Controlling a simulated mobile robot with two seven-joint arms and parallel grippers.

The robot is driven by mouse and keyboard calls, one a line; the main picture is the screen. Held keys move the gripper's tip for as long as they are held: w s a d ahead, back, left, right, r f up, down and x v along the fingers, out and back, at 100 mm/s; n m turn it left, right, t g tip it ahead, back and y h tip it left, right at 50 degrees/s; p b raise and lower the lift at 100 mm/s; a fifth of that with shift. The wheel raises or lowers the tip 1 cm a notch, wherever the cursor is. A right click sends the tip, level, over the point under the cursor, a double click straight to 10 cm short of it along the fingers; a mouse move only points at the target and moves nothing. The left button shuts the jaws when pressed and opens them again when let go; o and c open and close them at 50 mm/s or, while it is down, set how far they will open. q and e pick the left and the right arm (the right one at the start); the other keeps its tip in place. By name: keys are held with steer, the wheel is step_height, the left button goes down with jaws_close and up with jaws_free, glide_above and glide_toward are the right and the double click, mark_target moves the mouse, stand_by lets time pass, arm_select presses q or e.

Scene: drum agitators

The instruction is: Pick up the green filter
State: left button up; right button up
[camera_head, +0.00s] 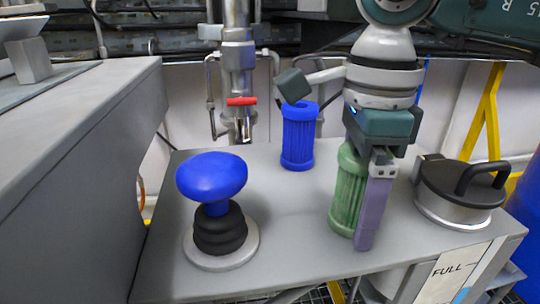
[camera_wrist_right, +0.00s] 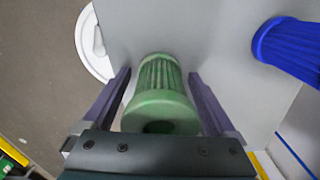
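The green filter (camera_head: 348,192) is a ribbed cylinder standing upright on the grey table. It also shows in the right wrist view (camera_wrist_right: 158,98), end on, with a dark round hole in its near end. My right gripper (camera_head: 366,240) points down at the filter, its purple fingers reaching along the filter's sides. In the wrist view the right gripper (camera_wrist_right: 160,85) is open, one finger on each side of the filter, with narrow gaps visible. The gripper partly hides the filter in the head view. My left gripper is not in view.
A blue ribbed filter (camera_head: 298,137) stands behind the green one. A blue-topped plunger knob (camera_head: 212,178) is at the left, and a black-lidded pot (camera_head: 460,190) at the right. A metal pipe with a red valve (camera_head: 241,101) rises behind. The table (camera_head: 285,245) is clear in front.

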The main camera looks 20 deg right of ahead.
steer(key=c, duration=1.2)
